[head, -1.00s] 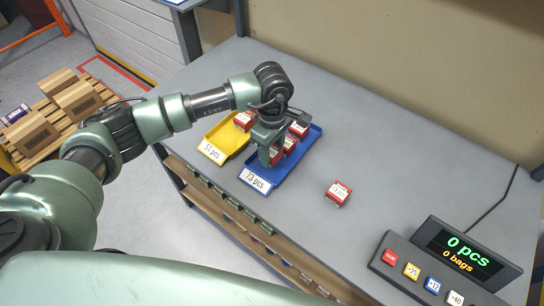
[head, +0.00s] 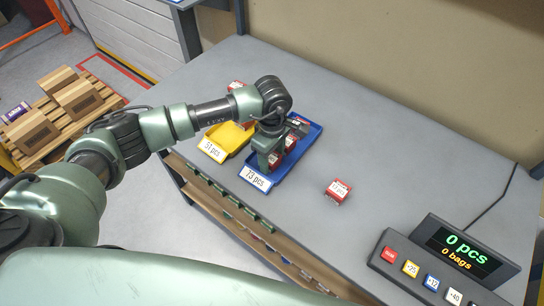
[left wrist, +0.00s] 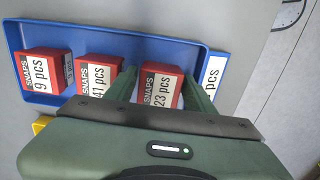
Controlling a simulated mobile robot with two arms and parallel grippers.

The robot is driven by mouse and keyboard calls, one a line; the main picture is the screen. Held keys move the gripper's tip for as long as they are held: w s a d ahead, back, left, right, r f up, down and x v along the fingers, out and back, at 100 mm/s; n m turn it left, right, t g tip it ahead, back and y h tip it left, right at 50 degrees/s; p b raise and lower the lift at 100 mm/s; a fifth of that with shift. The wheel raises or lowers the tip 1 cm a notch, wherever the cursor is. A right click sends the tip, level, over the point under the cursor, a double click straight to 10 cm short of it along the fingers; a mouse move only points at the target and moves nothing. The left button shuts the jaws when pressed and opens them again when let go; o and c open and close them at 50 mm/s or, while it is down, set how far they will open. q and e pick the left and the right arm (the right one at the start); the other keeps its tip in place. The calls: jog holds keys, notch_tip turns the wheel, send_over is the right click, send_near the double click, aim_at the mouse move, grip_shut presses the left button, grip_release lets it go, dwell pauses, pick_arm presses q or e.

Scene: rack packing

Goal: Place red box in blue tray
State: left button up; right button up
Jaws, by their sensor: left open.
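The blue tray (head: 312,136) lies on the grey table, with several pcs on its front label. In the left wrist view three red boxes lie in the blue tray (left wrist: 190,50): one marked 9 pcs (left wrist: 43,72), one 41 pcs (left wrist: 99,72), one 23 pcs (left wrist: 161,86). My left gripper (head: 270,158) is low over the tray's front part. Its fingers (left wrist: 160,82) are open, one on each side of the 23 pcs box. Another red box (head: 338,191) lies alone on the table, right of the tray. My right gripper is not in view.
A yellow tray (head: 215,140) stands left of the blue one, partly hidden by my arm. A red box (head: 236,86) shows behind my arm. A counter display (head: 464,247) with a button panel (head: 400,262) stands at the right.

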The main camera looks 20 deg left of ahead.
aim_at(272, 157)
pick_arm(q)
jog(key=shift+r, duration=0.3)
notch_tip(272, 157, up, 12)
jog(key=b, duration=0.3)
jog(key=shift+f, duration=0.15)
